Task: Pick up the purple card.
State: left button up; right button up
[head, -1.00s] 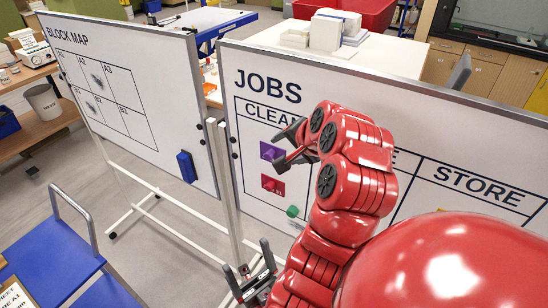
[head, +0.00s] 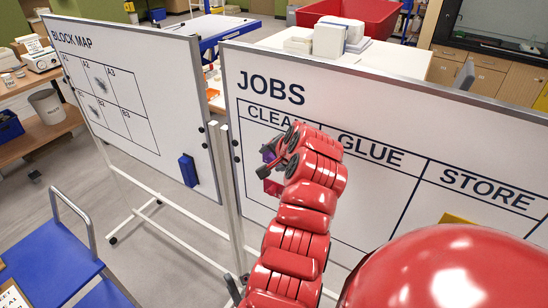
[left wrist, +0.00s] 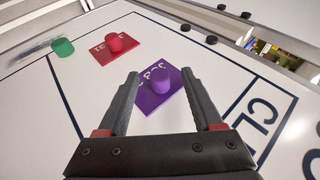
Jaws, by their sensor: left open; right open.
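The purple card (left wrist: 158,90) with a round purple knob is on the white JOBS board, under the CLEAN heading. In the head view the purple card (head: 267,152) is partly covered by my left gripper (head: 270,167), which is close to the board. In the left wrist view my left gripper (left wrist: 160,78) is open and empty. Its fingertips lie on either side of the purple card's knob in the picture; I cannot tell how much gap is left.
A red card (left wrist: 116,46) and a green knob (left wrist: 63,47) are also on the JOBS board (head: 400,190). The BLOCK MAP board (head: 150,130) with a blue eraser (head: 188,170) stands at left.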

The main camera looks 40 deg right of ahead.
pick_arm(q)
jog(key=shift+w+f, duration=0.2)
jog(key=shift+f, duration=0.05)
grip_shut()
dwell(0.5)
